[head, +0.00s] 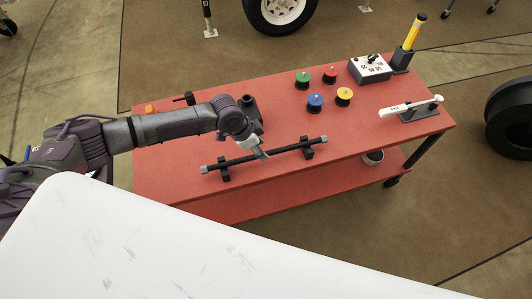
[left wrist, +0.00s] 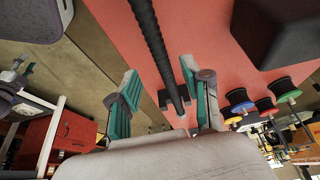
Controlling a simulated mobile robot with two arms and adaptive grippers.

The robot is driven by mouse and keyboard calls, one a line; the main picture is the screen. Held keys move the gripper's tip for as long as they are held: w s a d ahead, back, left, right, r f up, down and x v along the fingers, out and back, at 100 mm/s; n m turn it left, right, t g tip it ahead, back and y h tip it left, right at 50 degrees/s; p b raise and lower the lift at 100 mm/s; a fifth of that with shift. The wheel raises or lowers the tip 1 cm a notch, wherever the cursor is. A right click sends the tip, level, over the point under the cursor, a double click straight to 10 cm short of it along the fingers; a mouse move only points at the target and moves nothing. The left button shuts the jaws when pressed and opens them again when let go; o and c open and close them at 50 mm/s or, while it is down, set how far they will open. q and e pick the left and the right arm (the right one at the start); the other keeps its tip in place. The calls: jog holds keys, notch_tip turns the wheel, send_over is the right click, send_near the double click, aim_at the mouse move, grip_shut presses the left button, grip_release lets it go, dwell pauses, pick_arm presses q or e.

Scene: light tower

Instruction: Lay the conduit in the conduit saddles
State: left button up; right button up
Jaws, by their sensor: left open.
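The conduit (head: 285,149), a thin black ribbed rod with grey ends, lies slantwise near the front edge of the red table. It appears to rest across two black conduit saddles, the left one (head: 224,175) and the right one (head: 308,153). My left gripper (head: 261,153) is over the middle of the conduit, between the saddles. In the left wrist view the conduit (left wrist: 156,45) runs between the two spread teal-padded fingers, without visible contact. A dark saddle (left wrist: 189,72) shows beyond the fingers. How deep the conduit sits in the saddles cannot be told. My right gripper is not in view.
On the red table (head: 200,155) stand several coloured buttons, with the blue one (head: 315,101) nearest, a white control box (head: 370,68), a yellow-handled tool (head: 414,33) and a white wrench-like tool (head: 410,106). A dark block (head: 249,104) stands behind my gripper. A white surface (head: 180,240) fills the foreground.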

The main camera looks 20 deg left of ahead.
pick_arm(q)
jog(key=x, duration=0.4)
jog(key=shift+w, duration=0.15)
grip_shut()
